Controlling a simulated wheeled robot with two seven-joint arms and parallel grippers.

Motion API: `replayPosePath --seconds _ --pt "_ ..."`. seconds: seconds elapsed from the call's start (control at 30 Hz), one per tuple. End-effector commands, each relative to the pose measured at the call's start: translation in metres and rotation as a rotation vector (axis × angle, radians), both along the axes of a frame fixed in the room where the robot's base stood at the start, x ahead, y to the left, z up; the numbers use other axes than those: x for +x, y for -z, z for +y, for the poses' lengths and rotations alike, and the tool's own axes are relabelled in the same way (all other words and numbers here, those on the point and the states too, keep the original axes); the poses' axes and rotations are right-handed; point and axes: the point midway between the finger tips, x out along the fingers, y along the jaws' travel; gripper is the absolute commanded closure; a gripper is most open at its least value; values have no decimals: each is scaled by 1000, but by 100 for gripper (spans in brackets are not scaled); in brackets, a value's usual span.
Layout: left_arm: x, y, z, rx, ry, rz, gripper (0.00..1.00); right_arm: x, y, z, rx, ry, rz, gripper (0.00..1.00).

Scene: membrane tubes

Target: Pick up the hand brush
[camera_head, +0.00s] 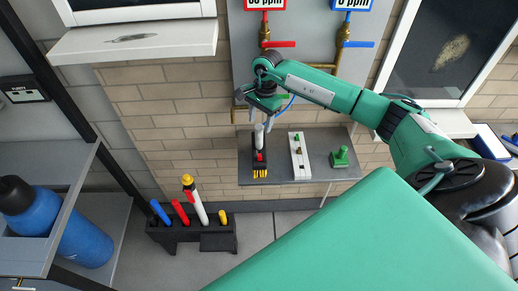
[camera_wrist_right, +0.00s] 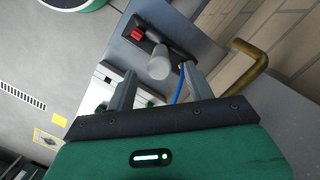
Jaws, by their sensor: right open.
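On a small grey wall shelf (camera_head: 282,175) stands a dark block with yellow bristle-like strips, a red part and a pale upright cylinder (camera_head: 259,139); this looks like the hand brush (camera_head: 256,161), though I cannot be sure. My right gripper (camera_head: 269,119) is just above it, pointing down, open. In the right wrist view the grey cylinder (camera_wrist_right: 159,66) rises between the two spread fingers of the right gripper (camera_wrist_right: 160,72), with a gap to each side. The dark base and red part (camera_wrist_right: 137,34) show beyond it. My left gripper is out of view.
Beside it on the shelf are a white switch panel (camera_head: 300,156) and a green knob-like piece (camera_head: 340,157). Brass pipework (camera_head: 342,52) is on the wall close by; a brass pipe (camera_wrist_right: 254,65) shows near the right finger. A tube rack (camera_head: 176,236) stands below left.

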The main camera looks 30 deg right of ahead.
Motion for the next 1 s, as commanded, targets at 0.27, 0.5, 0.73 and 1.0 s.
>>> replayPosePath --seconds 0.27,0.5,0.73,1.0 --pt "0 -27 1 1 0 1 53 -2 31 6 2 1 6 47" --pt "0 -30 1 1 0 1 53 -2 47 7 0 0 1 47" --pt "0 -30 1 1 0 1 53 -2 47 7 0 0 1 62" --pt "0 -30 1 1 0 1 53 -2 47 7 0 0 1 100"
